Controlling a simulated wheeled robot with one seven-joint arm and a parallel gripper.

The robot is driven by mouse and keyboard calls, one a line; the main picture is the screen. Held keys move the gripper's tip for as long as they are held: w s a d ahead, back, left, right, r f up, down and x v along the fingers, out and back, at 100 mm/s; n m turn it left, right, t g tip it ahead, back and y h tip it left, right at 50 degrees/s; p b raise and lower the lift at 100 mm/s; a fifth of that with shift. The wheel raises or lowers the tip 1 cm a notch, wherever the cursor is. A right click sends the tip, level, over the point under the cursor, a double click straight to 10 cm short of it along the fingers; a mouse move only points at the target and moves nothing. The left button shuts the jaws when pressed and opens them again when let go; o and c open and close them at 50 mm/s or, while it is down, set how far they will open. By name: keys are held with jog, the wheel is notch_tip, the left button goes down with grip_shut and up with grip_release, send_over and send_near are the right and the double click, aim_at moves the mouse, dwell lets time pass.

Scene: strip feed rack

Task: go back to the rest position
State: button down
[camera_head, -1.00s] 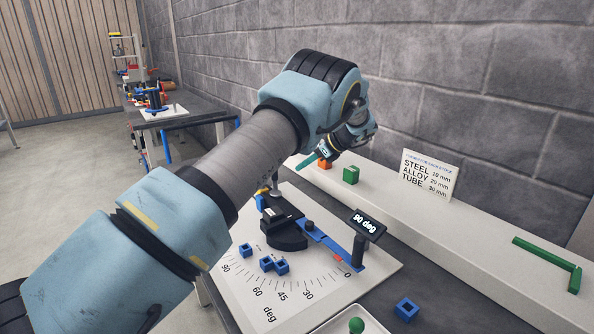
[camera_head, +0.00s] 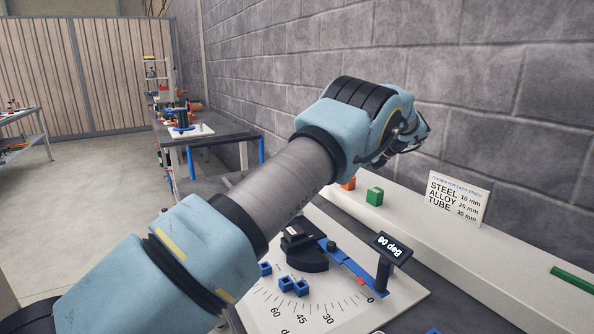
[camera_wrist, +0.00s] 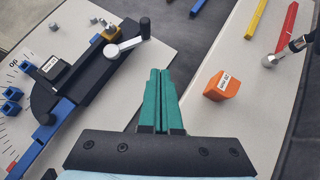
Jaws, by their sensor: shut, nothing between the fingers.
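My gripper (camera_wrist: 160,98) shows in the wrist view with its two green fingers pressed together and nothing between them. It hangs above the gap between the bending fixture and the white ledge, apart from both. In the head view my arm crosses the picture and the fingers are hidden behind my wrist.
An orange block (camera_wrist: 223,86) and a green block (camera_head: 374,196) stand on the white ledge (camera_head: 415,226), near a sign (camera_head: 458,199). Small blue blocks (camera_head: 287,284) lie on the angle-scale board. A stone wall runs behind. Another bench (camera_head: 207,136) stands farther back.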

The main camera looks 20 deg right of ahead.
jog(key=shift+a, duration=0.1)
jog(key=w+a+n+g+h, duration=0.1)
jog(key=a+n+g+h, duration=0.3)
jog(key=a+n, duration=1.6)
jog(key=s+a+f+n+h, duration=0.1)
jog(key=s+a+n, duration=0.2)
jog(key=s+a, duration=0.8)
jog(key=s+a+f+n+g+h, duration=0.1)
jog(key=s+a+f+n, duration=0.1)
jog(key=s+a, duration=0.9)
jog(key=a+n, duration=0.1)
jog(key=a, duration=0.4)
jog(key=shift+n+g, duration=0.3)
